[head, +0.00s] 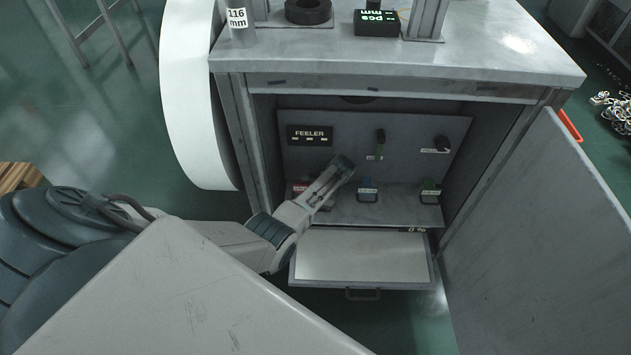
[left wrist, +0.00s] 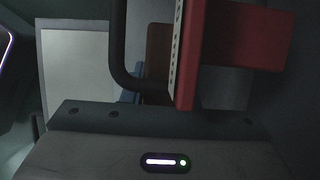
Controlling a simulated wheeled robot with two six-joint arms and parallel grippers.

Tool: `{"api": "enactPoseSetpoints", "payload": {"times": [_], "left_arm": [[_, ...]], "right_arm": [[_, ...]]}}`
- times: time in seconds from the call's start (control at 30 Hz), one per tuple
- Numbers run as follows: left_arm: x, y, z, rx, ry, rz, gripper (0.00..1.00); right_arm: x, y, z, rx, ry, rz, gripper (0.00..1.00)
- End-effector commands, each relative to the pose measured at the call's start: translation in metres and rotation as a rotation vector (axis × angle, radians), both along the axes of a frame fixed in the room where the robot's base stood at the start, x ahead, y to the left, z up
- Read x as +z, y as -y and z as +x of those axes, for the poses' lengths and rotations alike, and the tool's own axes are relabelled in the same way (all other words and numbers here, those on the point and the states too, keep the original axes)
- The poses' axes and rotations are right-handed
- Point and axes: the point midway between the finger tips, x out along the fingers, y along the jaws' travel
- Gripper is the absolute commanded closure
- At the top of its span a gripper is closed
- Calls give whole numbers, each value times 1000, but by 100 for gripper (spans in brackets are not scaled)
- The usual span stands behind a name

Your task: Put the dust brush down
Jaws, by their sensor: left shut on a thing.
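My left gripper (head: 344,165) reaches into the open cabinet, over its inner shelf and close to the back panel. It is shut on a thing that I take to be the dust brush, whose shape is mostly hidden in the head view. In the left wrist view a red part (left wrist: 245,38) stands close in front of the gripper, with a dark loop (left wrist: 118,60) to its left. I cannot tell which of these belong to the brush. My right gripper is out of view.
On the cabinet shelf stand a red item (head: 301,187), a blue item (head: 367,184) and a green item (head: 430,188). Below, a drawer (head: 362,256) is pulled out, its light floor bare. The cabinet door (head: 555,240) hangs open at the right. Dark knobs (head: 442,143) stick out of the back panel.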

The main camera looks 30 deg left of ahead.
Motion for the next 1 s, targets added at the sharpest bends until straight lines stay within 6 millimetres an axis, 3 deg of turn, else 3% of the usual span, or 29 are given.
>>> {"api": "enactPoseSetpoints", "payload": {"times": [0.03, 0.13, 0.47, 0.57, 1.0], "left_arm": [[-1, 0, 0, 0, 0, 0, 69], [-1, 0, 0, 0, 0, 0, 51], [2, 0, 0, 0, 0, 0, 51], [13, 4, 3, -1, 3, -1, 51], [93, 33, 21, -1, 3, -1, 51]], "right_arm": [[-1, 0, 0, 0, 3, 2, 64], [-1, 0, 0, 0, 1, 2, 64], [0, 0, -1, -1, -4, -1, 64], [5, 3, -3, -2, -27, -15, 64], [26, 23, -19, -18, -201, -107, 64]]}}
